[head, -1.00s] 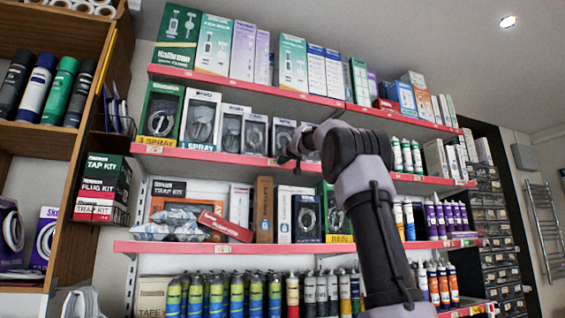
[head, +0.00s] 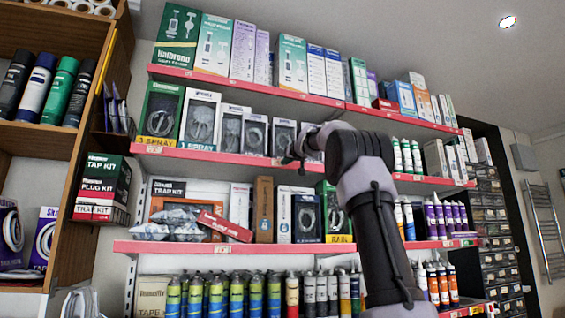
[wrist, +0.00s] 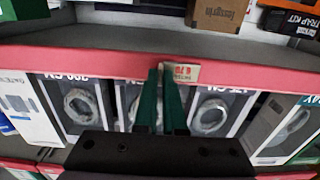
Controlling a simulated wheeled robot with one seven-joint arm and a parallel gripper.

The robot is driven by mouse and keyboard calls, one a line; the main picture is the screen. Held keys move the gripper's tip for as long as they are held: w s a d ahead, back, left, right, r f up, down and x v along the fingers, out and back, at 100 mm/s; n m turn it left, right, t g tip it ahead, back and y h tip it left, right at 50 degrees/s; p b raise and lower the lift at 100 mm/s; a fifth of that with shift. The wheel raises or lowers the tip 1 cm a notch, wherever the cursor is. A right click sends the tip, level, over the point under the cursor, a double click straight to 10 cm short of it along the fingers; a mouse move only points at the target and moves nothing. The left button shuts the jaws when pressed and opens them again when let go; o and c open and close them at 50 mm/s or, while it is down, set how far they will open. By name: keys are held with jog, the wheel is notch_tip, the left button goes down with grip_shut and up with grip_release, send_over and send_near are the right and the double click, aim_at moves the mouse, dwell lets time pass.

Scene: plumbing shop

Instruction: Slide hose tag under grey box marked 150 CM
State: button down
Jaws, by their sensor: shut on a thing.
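The hose tag (wrist: 183,72), a small white price label reading about 6.70, sits at the red shelf rail (wrist: 80,60) in the wrist view. My gripper (wrist: 160,72) is shut on it, its green fingers close together at the rail. The grey box (wrist: 132,95) straight behind the fingers shows a mark ending in CM; the fingers hide part of its number. A box marked 200 CM (wrist: 75,103) stands to its left and one seemingly marked 125 CM (wrist: 215,108) to its right. In the head view my gripper (head: 289,157) is at the second shelf's rail.
Boxed hoses, including a green spray box (head: 160,113), line the same shelf. Below are a brown box (head: 263,209), a trap kit box (head: 170,190) and tubes. The space in front of the shelves is open.

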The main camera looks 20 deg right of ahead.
aim_at(293, 165)
jog(key=d, duration=0.4)
jog(key=shift+d, duration=0.35)
jog(key=c, duration=1)
grip_release()
jog(key=s, duration=1.1)
